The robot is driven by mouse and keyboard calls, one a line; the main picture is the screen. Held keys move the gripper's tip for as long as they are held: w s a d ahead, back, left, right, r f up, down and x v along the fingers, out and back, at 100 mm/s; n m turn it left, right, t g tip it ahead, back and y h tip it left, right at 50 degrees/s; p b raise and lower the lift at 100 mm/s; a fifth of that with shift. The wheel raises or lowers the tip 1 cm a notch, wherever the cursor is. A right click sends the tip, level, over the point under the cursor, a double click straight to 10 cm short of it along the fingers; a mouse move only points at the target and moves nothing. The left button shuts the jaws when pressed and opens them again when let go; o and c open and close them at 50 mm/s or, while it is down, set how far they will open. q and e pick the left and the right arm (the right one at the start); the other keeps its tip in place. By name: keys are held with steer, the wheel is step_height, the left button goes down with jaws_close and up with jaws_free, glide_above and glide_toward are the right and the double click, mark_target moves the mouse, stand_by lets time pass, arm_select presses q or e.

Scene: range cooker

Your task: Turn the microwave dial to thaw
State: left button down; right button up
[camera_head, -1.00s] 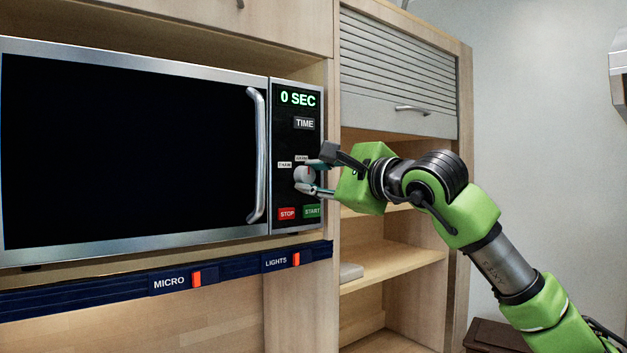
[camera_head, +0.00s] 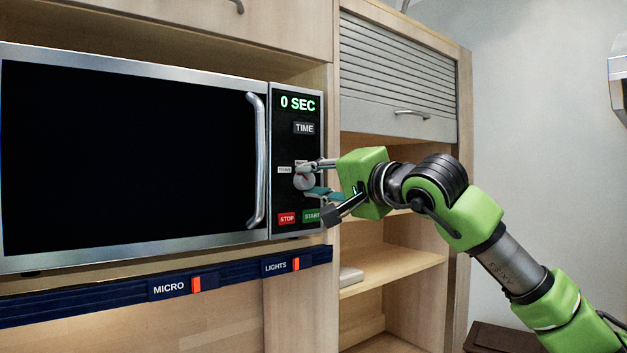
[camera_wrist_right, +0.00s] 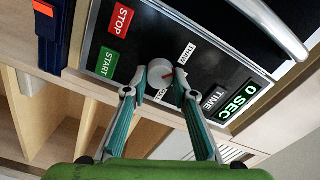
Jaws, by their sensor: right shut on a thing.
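The microwave (camera_head: 130,160) has a dark control panel at its right. The round grey dial (camera_head: 304,181) sits on this panel above the stop and start buttons. My right gripper (camera_head: 309,178) is shut on the dial, with one finger on each side. The right wrist view also shows these fingers (camera_wrist_right: 159,81) around it. My left gripper is not in view.
The microwave's vertical door handle (camera_head: 256,160) is just left of the panel. The display (camera_head: 298,103) reads 0 SEC. The red stop (camera_head: 287,218) and green start (camera_head: 312,216) buttons are close below the gripper. Open shelves (camera_head: 390,262) are at the right.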

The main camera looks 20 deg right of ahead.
steer(key=shift+a+f+n, duration=0.1)
steer(key=shift+n, duration=1)
steer(key=o, duration=1.1)
steer(key=shift+s, duration=0.15)
steer(key=v, duration=1.1)
steer(key=shift+s, duration=0.35)
